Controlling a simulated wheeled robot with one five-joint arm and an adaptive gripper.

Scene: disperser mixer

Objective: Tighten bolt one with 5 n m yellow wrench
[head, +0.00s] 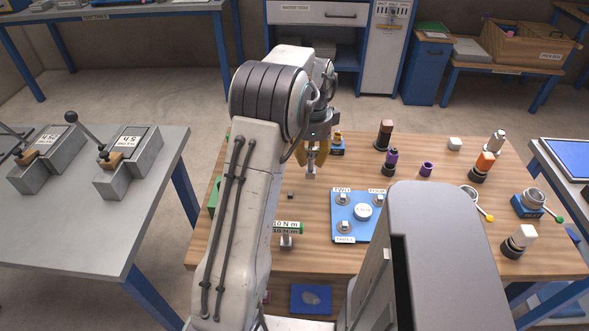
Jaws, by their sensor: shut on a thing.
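My gripper (313,160) hangs over the wooden table, left of and beyond the blue plate (335,222). It is shut on a yellow thing with a grey metal end (311,173) pointing down, which looks like the yellow wrench; its label cannot be read. The blue plate bears a round white-topped centre (363,211) and bolts at its corners, with labels TWO (342,190), FOUR (377,192) and THREE (345,239). Bolt one is not visible; my grey body hides the plate's near right corner. The held metal end is apart from the plate.
Several bottles, a purple ring (426,169) and a magnifier-like ring (469,193) occupy the table's right side. A grey side table (70,225) with metal fixtures stands at left. My arm hides the table's left part.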

